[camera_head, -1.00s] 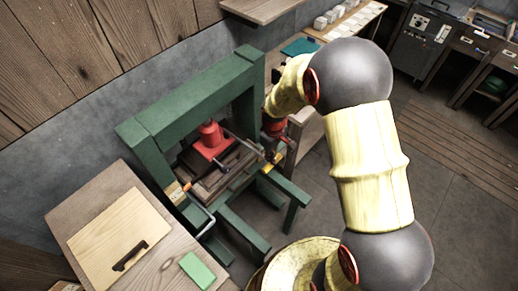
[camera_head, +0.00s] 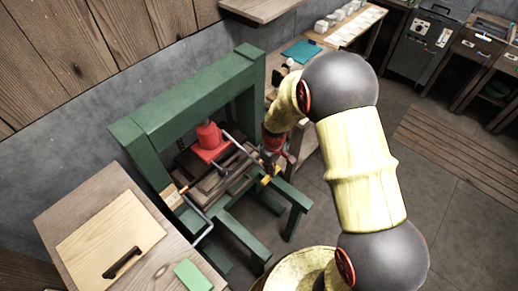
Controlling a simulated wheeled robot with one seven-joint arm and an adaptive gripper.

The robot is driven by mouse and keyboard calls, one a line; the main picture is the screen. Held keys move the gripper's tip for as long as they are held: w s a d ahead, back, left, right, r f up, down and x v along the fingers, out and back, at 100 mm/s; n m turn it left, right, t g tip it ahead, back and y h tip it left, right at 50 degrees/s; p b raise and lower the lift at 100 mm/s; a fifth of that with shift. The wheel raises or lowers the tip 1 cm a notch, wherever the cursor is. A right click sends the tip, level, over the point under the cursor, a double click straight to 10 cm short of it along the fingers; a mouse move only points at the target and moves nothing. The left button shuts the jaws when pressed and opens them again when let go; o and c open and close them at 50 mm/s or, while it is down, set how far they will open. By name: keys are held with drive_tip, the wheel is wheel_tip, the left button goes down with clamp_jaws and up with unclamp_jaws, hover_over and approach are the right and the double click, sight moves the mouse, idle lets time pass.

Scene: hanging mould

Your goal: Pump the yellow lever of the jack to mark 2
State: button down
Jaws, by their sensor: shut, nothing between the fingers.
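The red jack (camera_head: 209,138) stands inside the green press frame (camera_head: 190,98). Its thin grey lever (camera_head: 240,147) slopes down to the front right, and a yellow part (camera_head: 268,178) shows at its outer end. My gripper (camera_head: 269,165) is at this outer end, pointing down and close against it; whether it touches cannot be told. The fingers are small and partly dark in the picture, shut with nothing seen between them. A small pale plate with an orange part (camera_head: 173,196) is at the frame's front left. No mark numbers can be read.
A wooden bench with a board and dark handle (camera_head: 123,261) and a green block (camera_head: 192,275) stands at the front left. Shelves and a side table with a teal sheet (camera_head: 301,50) are behind.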

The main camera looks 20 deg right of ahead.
wheel_tip(320, 180, up, 13)
drive_tip(key=p, duration=0.8)
drive_tip(key=shift+r, duration=0.15)
wheel_tip(320, 180, down, 14)
drive_tip(key=b, duration=0.8)
wheel_tip(320, 180, up, 14)
drive_tip(key=p, duration=0.8)
drive_tip(key=shift+p, duration=0.4)
idle(1.4)
wheel_tip(320, 180, up, 6)
drive_tip(key=p, duration=0.4)
